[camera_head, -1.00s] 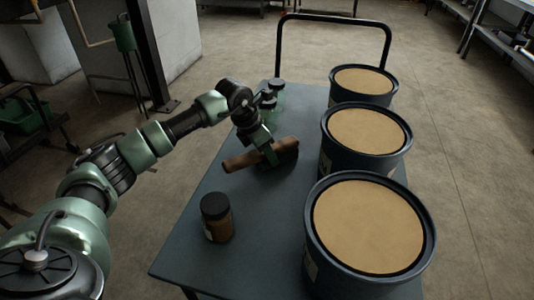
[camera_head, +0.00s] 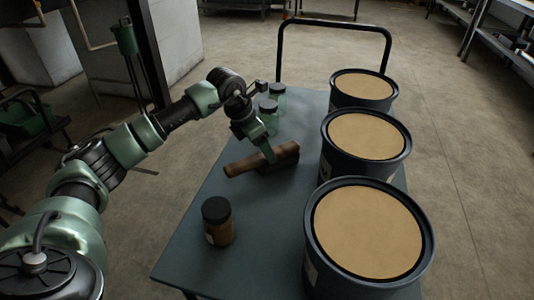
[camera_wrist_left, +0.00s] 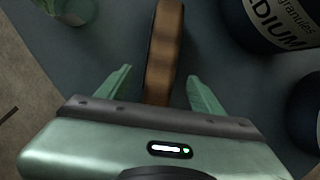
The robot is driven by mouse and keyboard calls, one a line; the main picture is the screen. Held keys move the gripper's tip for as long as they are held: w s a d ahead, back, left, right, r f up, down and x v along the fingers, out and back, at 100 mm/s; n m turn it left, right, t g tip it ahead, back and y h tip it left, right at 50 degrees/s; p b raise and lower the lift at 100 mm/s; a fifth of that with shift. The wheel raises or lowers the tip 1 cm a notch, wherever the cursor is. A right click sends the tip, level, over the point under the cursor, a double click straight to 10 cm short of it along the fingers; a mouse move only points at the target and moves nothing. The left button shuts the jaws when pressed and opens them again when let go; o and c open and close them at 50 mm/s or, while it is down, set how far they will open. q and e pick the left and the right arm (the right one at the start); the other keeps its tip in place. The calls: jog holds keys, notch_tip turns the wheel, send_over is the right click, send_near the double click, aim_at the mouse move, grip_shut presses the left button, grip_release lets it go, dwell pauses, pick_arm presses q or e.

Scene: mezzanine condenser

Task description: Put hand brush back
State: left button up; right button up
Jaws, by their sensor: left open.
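The brown hand brush (camera_head: 262,160) lies on the dark cart top (camera_head: 190,245), left of the tubs. My left gripper (camera_head: 268,158) is at the brush, coming from the far left side. In the left wrist view the brush (camera_wrist_left: 163,50) runs between the two green fingers of the left gripper (camera_wrist_left: 158,88), with a gap on each side. The fingers are open and do not grip it. My right gripper is not in these views.
Three dark tubs with tan tops, the nearest one (camera_head: 370,232), line the cart's right side. A brown jar with a black lid (camera_head: 217,222) stands near the front. Clear jars with dark lids (camera_head: 268,112) stand behind the brush. A cart handle (camera_head: 335,24) rises at the back.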

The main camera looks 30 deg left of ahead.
pick_arm(q)
jog(key=v, duration=0.7)
jog(key=shift+r+p, duration=0.15)
jog(key=shift+p, duration=0.25)
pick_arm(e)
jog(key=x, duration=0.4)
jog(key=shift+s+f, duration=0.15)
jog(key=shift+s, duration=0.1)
